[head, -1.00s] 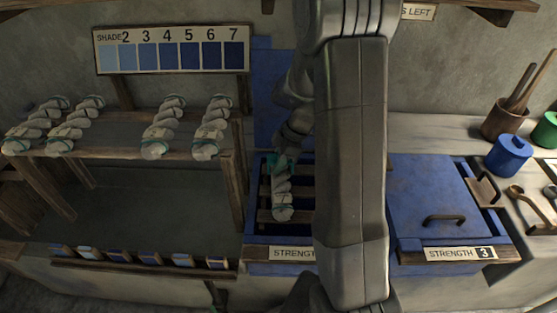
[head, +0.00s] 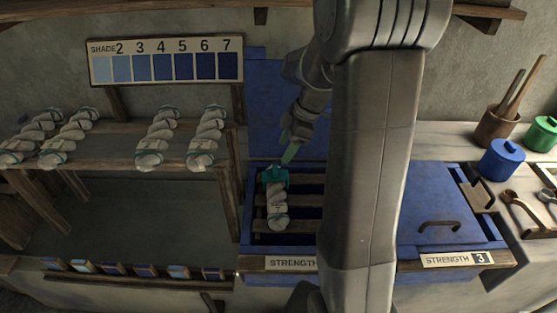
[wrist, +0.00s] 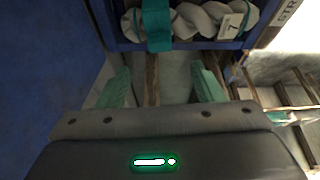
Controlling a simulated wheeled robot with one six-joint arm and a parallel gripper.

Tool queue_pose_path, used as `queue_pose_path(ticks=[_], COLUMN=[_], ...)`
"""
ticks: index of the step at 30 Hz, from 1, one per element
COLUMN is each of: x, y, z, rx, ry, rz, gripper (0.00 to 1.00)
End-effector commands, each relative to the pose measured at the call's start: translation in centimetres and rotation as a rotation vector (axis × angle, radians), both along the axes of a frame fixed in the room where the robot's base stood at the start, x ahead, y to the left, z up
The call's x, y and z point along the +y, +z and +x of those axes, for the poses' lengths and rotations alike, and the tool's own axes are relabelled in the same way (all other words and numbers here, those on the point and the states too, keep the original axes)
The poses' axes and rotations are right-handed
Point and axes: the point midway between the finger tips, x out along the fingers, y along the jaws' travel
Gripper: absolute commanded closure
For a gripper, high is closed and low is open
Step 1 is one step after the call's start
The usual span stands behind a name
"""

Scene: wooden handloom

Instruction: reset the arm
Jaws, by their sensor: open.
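My gripper (head: 291,152) is open and empty. In the head view it hangs just above and behind the far end of a white twisted skein (head: 277,208) with a teal band. In the wrist view the two green fingers of my gripper (wrist: 162,88) stand apart with nothing between them. The skein (wrist: 190,20) lies beyond them, with a small tag marked 7. The skein rests on wooden slats in the open blue vat (head: 249,215), apart from the fingers. My arm hides the right part of this vat and of its label.
A wooden rack (head: 120,140) at left holds several white skeins, under a shade chart (head: 165,62). A lidded blue vat (head: 440,205) marked strength 3 stands at right. Beyond it are a blue pot (head: 501,160), a green pot (head: 541,134) and a tool holder (head: 496,128).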

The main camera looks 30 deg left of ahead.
Motion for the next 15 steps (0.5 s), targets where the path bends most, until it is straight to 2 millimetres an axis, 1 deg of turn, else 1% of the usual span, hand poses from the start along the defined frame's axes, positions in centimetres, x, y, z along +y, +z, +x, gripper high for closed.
queue_pose_path(ticks=[1, 3, 6, 10, 15], x=[-0.3, -0.7, -1.0, -1.2, -1.3], y=[1.0, 2.0, 3.0, 3.6, 3.7], z=[0.3, 0.5, 0.7, 0.8, 0.8], rx=[-0.004, -0.002, 0.000, 0.000, 0.001], ry=[-0.002, -0.002, -0.003, -0.001, -0.001], rz=[0.003, 0.003, 0.001, 0.000, -0.001], gripper=[0.39, 0.39, 0.39, 0.39, 0.39])
